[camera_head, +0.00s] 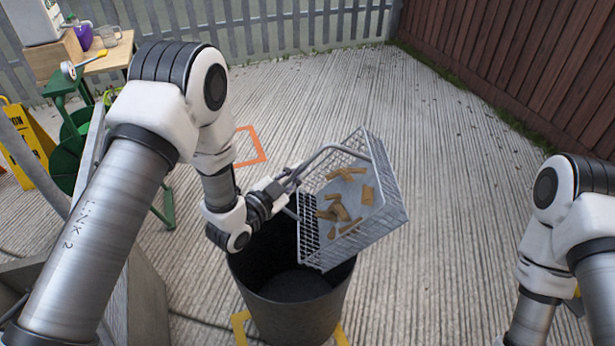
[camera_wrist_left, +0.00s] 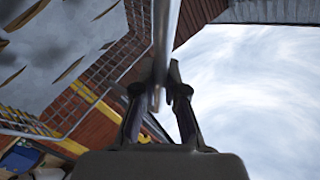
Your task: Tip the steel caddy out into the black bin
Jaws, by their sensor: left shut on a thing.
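The steel caddy (camera_head: 366,236) is a wire-mesh basket with a looped handle (camera_head: 325,152). It hangs tilted over the right part of the black bin (camera_head: 292,314), its lower corner overlapping the bin's mouth in the head view. Several brown pieces (camera_head: 338,211) lie inside the caddy. My left gripper (camera_head: 291,182) is shut on the handle. The left wrist view shows its fingers (camera_wrist_left: 166,88) around the handle bar (camera_wrist_left: 168,30), with the mesh (camera_wrist_left: 105,72) to the left. The visible inside of the bin looks dark and empty. My right gripper is out of view; only its arm shows.
Orange markings (camera_head: 250,147) lie on the ribbed concrete floor behind the bin. A wooden table (camera_head: 105,60) with a purple jug (camera_head: 83,36), a green stand (camera_head: 70,150) and a yellow sign (camera_head: 25,150) are at left. Open floor lies right of the bin.

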